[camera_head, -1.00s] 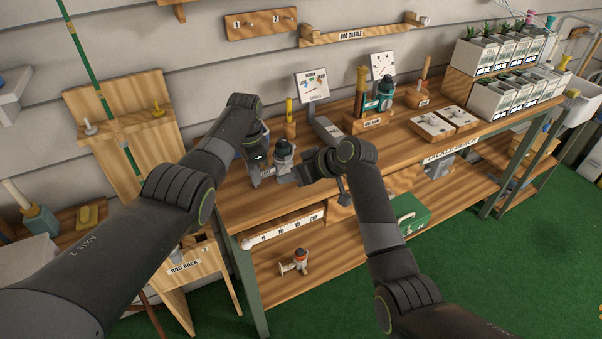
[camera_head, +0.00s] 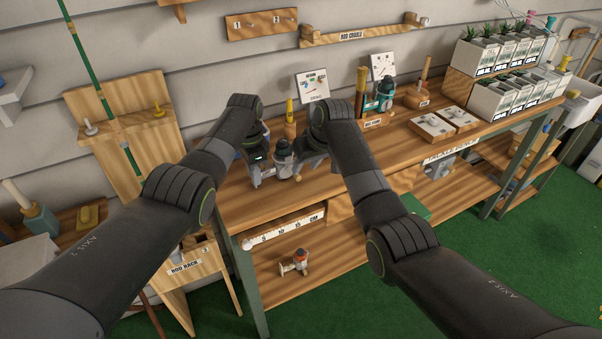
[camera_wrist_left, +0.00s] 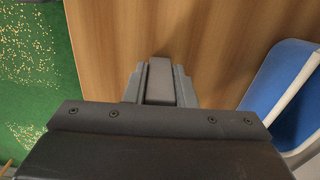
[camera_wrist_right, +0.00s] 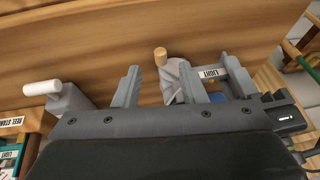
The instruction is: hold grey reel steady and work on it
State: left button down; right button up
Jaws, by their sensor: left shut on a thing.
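The grey reel (camera_head: 284,152) is above the front left of the workbench (camera_head: 350,180). My left gripper (camera_head: 268,176) is at the reel's left side. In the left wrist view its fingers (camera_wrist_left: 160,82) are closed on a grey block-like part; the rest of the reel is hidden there. My right gripper (camera_head: 308,168) is just right of the reel. In the right wrist view its fingers (camera_wrist_right: 158,86) stand apart, with the reel's grey body (camera_wrist_right: 175,72) and its wooden crank knob (camera_wrist_right: 160,56) between and beyond them. I cannot tell whether they touch the reel.
A dial board (camera_head: 312,86) stands behind the reel. Another reel with a teal part (camera_head: 385,92) stands on the bench farther right. Two white plates (camera_head: 432,127) and planters (camera_head: 500,100) are at the right.

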aim_at(299, 176)
jog(key=shift+x, duration=2.45)
jog(key=shift+c, duration=0.2)
grip_shut()
